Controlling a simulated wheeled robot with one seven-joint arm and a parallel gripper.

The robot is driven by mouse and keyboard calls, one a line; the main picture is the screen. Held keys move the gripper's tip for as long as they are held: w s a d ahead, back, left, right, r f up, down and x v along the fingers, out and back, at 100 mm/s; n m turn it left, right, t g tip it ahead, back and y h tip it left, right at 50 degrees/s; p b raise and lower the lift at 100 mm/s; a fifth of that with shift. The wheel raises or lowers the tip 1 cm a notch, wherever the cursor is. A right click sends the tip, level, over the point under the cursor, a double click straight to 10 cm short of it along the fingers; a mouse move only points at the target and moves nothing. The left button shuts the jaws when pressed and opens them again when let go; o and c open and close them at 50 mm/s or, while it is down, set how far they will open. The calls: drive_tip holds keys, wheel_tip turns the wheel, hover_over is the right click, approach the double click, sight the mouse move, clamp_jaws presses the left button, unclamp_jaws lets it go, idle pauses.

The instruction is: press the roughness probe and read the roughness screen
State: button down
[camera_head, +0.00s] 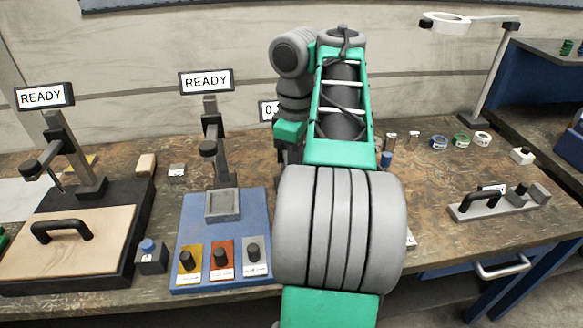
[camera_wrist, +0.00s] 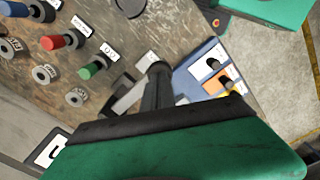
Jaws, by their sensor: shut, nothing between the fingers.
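Three screens show in the head view. Two read READY, one at the far left (camera_head: 44,96) and one over the blue base (camera_head: 206,81). A third screen (camera_head: 268,111) is mostly hidden behind my arm; only a leading "0." shows. I cannot tell from the labels which is the roughness screen. A dark probe head (camera_head: 208,148) hangs from the post over the blue base. My gripper is hidden behind my arm in the head view. In the wrist view its dark fingers (camera_wrist: 159,72) are shut and empty, left of the blue base. Whether they touch anything is unclear.
The blue base (camera_head: 250,205) holds yellow, orange and grey blocks with black knobs. A wooden board with a black handle (camera_head: 62,230) stands left. A grey handled fixture (camera_head: 495,203) and a lamp stand (camera_head: 490,80) are right. Bare tabletop (camera_head: 440,175) lies between.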

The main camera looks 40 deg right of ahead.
drive_tip(key=shift+f+b, duration=2.6)
drive_tip(key=shift+f, duration=0.15)
drive_tip(key=shift+r, duration=0.1)
wheel_tip(320, 180, up, 7)
drive_tip(key=p, duration=0.6)
wheel_tip(320, 180, up, 8)
drive_tip(key=p, duration=0.7)
drive_tip(key=shift+f, duration=0.25)
